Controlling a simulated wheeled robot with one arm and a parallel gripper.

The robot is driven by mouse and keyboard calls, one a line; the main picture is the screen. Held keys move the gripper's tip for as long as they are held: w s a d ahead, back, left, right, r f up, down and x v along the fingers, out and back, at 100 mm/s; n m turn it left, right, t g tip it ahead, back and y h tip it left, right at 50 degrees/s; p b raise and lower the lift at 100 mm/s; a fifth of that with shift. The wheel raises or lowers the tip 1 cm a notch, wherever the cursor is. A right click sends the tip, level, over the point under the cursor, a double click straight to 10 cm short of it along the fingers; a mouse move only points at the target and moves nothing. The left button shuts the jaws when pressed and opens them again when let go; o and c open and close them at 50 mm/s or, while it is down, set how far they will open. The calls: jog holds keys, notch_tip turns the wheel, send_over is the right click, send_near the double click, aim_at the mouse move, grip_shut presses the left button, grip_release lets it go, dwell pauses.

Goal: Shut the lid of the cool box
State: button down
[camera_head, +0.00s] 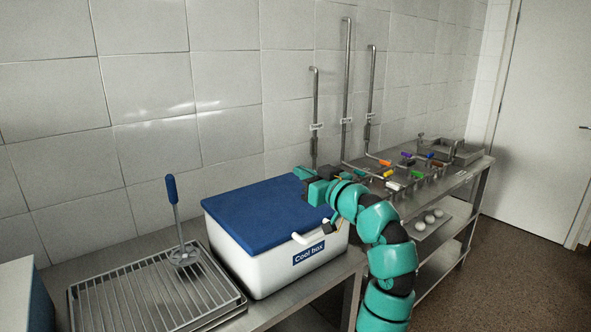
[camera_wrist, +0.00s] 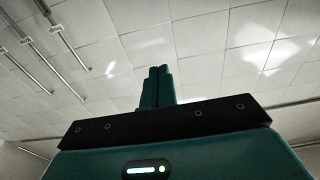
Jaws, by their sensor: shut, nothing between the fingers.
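The cool box (camera_head: 275,268) is a white box with a label on its front, standing on the steel counter. Its blue lid (camera_head: 262,212) lies flat over the top and looks down on the box; a small gap cannot be ruled out. A white handle or latch (camera_head: 308,237) shows at the front edge. My gripper (camera_head: 299,172) is at the lid's back right corner, at about lid height; I cannot tell whether it touches the lid. In the wrist view my gripper (camera_wrist: 158,72) has its fingers together, with nothing between them, against the tiled wall.
A drain rack (camera_head: 150,295) with a blue-handled tool (camera_head: 174,205) stands left of the box. Steel pipes (camera_head: 315,120) run up the wall behind. A steel bench (camera_head: 450,180) with several coloured items is at right. A door (camera_head: 548,130) is far right.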

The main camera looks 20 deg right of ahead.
aim_at(316, 239)
jog(key=s+f+t+b, duration=0.1)
jog(key=f+b, duration=0.4)
jog(key=b, duration=0.1)
jog(key=s+d+f+t+y+b, duration=0.1)
jog(key=s+f+t+b, duration=0.1)
jog(key=f+b, duration=0.3)
jog(key=s+f+t+b, duration=0.1)
jog(key=f+b, duration=0.5)
jog(key=b, duration=0.1)
jog(key=shift+s+d+y, duration=0.2)
jog(key=shift+d+y, duration=0.1)
jog(key=shift+d, duration=0.05)
jog(key=f+t+b, duration=0.1)
jog(key=b, duration=0.2)
jog(key=shift+s+f, duration=0.1)
jog(key=shift+f, duration=0.3)
jog(key=shift+f, duration=0.15)
notch_tip(316, 239, up, 5)
jog(key=s+p, duration=0.1)
jog(key=p, duration=0.1)
jog(key=v, duration=1)
jog(key=shift+d+f, duration=0.2)
jog(key=shift+f, duration=0.05)
